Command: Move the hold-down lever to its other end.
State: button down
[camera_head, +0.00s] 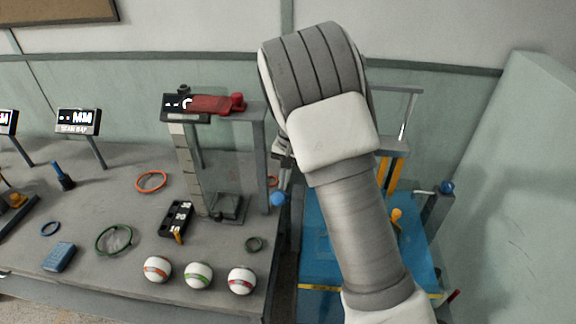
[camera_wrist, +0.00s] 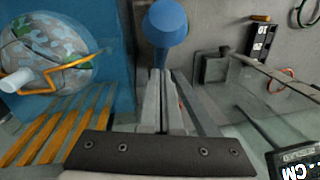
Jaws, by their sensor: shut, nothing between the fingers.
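A blue round knob (camera_wrist: 166,24) stands just beyond my fingertips in the wrist view; in the head view it shows left of my arm (camera_head: 279,198). A patterned ball (camera_wrist: 45,52) sits on the blue surface, with an orange bar (camera_wrist: 62,68) across it ending in a white grip (camera_wrist: 14,82). I cannot tell for sure which of these is the hold-down lever. My gripper (camera_wrist: 164,72) is shut and empty, its tips close to the blue knob; contact is unclear. In the head view my arm hides the ball and much of the blue press table (camera_head: 315,235).
A grey stand (camera_head: 258,160) with a red handle (camera_head: 218,103) on top is left of my gripper. Three striped balls (camera_head: 199,275), rings and a black numbered block (camera_head: 177,220) lie on the grey bench (camera_head: 110,275). Another blue knob (camera_head: 446,187) tops a post at right.

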jog(key=shift+s+a+f, duration=0.15)
jog(key=shift+s+f, duration=0.2)
jog(key=shift+f, duration=0.05)
jog(key=shift+f, duration=0.1)
